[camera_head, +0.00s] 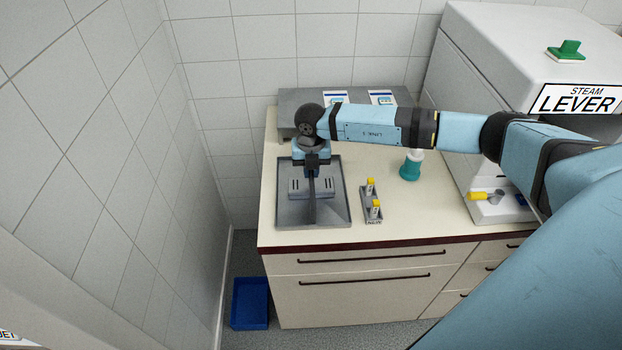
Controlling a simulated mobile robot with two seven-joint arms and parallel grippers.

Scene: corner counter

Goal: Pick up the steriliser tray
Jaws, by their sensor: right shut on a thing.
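The steriliser tray (290,214) is a shallow grey rectangular tray at the left end of the counter. A grey slotted block (298,190) shows inside it, and a dark bar (312,208) runs lengthwise over its middle. My right gripper (312,172) points down over the tray's middle and is shut on the bar, which looks like the tray's handle. The fingertips are small and partly hidden by the wrist. I cannot tell whether the tray is clear of the counter. My left gripper is not in view.
A small rack (372,218) with yellow-capped tubes stands right of the tray, and a teal bottle (410,170) behind it. A grey unit (290,105) is at the back. A large white steriliser (470,80) stands right. A tiled wall (120,140) rises left. A blue bin (250,302) is on the floor.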

